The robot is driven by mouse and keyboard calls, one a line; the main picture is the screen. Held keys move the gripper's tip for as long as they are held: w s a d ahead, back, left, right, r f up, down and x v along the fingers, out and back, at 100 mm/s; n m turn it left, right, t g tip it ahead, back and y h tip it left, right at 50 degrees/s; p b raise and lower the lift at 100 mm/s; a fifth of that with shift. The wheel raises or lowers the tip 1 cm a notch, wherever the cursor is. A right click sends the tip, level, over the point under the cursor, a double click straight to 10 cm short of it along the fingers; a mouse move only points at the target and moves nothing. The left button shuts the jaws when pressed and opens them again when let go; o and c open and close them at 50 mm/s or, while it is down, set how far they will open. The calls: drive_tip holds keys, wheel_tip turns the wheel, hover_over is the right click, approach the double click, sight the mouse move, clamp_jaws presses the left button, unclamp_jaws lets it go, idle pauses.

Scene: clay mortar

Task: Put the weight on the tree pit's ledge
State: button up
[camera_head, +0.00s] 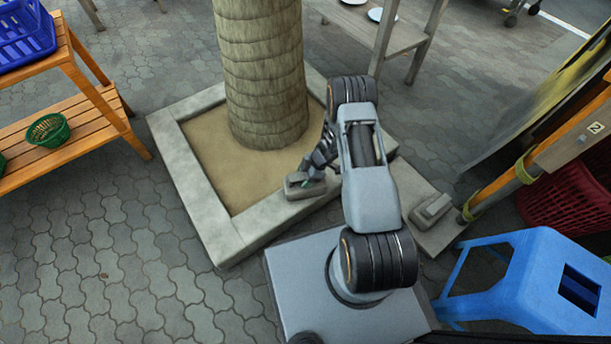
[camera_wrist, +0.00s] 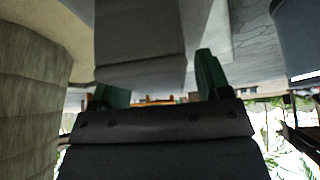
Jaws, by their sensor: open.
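A grey block-shaped weight (camera_head: 305,187) with a raised grip sits at the front side of the tree pit's pale stone ledge (camera_head: 196,200), by its inner edge. It looks level; its underside contact is hidden. My gripper (camera_head: 310,170) is right above and behind it, with its jaws open. In the wrist view, the green fingertips of my gripper (camera_wrist: 160,85) stand apart, with the weight's grey body (camera_wrist: 140,40) just past them. Whether the fingers touch the weight is unclear. My arm hides the ledge's right corner.
A thick palm trunk (camera_head: 262,75) rises from the pit's sand. A similar grey weight (camera_head: 432,208) lies on a flat slab at right, beside the banner post. A blue stool (camera_head: 535,275) stands front right. Wooden shelves (camera_head: 65,135) stand left; open paving lies between.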

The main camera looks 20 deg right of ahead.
drive_tip(key=p+v, duration=0.6)
drive_tip(key=v, duration=0.6)
drive_tip(key=shift+r, duration=0.1)
